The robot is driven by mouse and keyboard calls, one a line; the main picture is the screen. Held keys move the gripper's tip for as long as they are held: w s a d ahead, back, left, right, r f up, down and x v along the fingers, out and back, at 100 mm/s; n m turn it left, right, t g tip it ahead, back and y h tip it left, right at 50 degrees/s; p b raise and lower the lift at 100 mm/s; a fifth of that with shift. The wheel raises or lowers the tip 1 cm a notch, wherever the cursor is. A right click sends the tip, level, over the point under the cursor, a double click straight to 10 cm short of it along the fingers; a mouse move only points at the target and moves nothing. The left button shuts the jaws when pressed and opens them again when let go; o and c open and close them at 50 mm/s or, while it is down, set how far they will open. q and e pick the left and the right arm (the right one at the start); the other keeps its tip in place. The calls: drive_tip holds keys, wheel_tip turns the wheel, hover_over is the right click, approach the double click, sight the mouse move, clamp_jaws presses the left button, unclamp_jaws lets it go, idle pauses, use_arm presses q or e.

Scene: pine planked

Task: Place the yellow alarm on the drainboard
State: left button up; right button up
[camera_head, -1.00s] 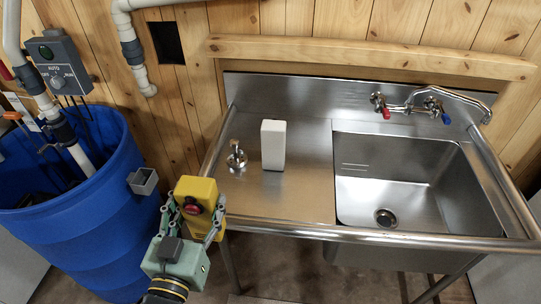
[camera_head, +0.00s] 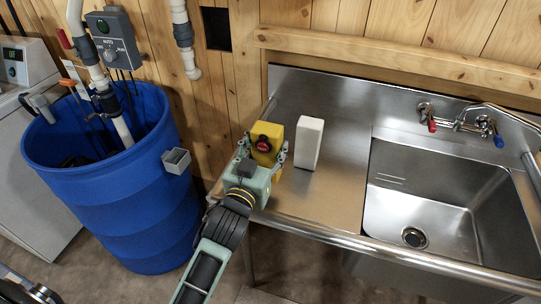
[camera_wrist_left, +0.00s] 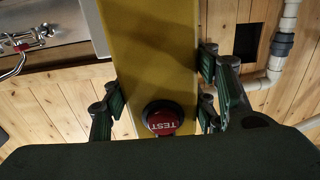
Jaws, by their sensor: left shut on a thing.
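The yellow alarm (camera_head: 266,136), a box with a red button, is held upright between the fingers of my left gripper (camera_head: 262,155). In the head view it shows over the left end of the steel drainboard (camera_head: 318,207), left of the white box. I cannot tell whether its base touches the surface. In the left wrist view the yellow alarm (camera_wrist_left: 152,60) fills the middle, its red TEST button facing the camera, with fingers of my left gripper (camera_wrist_left: 158,100) on both sides. My right gripper is not in view.
A white box (camera_head: 308,143) stands on the drainboard close to the alarm. The sink basin (camera_head: 440,200) and taps (camera_head: 460,120) are to the right. The drainboard's front part is clear.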

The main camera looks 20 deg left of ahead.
sight(269, 161)
use_arm(q)
drive_tip(key=shift+w+f, duration=0.35)
drive_tip(key=shift+w, duration=0.2)
wheel_tip(269, 161, down, 3)
drive_tip(key=shift+d+f, duration=0.1)
drive_tip(key=shift+f, duration=1)
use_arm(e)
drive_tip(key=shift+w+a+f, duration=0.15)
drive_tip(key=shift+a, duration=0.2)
use_arm(q)
drive_tip(key=o, duration=1.3)
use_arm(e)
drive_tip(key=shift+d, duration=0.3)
